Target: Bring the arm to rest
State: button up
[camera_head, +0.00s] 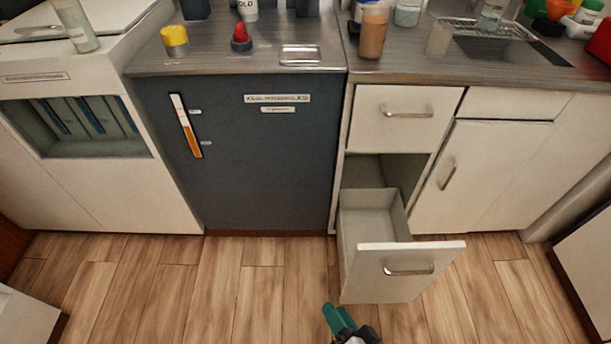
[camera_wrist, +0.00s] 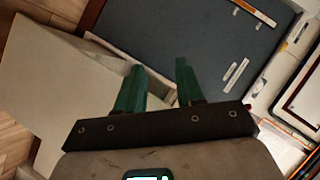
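My gripper (camera_head: 341,318) shows at the bottom edge of the head view, in front of the open lower drawer, with most of my arm out of frame. In the wrist view my gripper (camera_wrist: 159,66) has two teal fingers standing apart with nothing held between them. The white lower drawer (camera_head: 378,258) is pulled out and looks empty. A pale panel, which seems to be part of this drawer, fills the left of the wrist view, behind the fingers. I cannot tell the exact gap between fingers and drawer.
The upper drawer (camera_head: 405,118) and the cabinet door (camera_head: 480,175) are shut. A dark grey panel (camera_head: 265,180) stands left of the drawers. The counter (camera_head: 240,62) holds a yellow-lidded jar (camera_head: 174,38), a red-topped item (camera_head: 241,38) and several bottles.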

jog(key=s+d+r+n+g+h, duration=0.3)
jog(key=s+d+g, duration=0.35)
jog(key=d, duration=0.35)
jog(key=s+d+r+n+g+h, duration=0.25)
jog(key=s+d+g, duration=0.25)
jog(key=s+d, duration=0.4)
notch_tip(320, 180, up, 17)
jog(key=w+d+p, duration=0.1)
jog(key=p, duration=1.7)
jog(key=shift+w+r+h, duration=0.2)
jog(key=shift+w+h, duration=0.05)
jog(key=shift+h, duration=0.1)
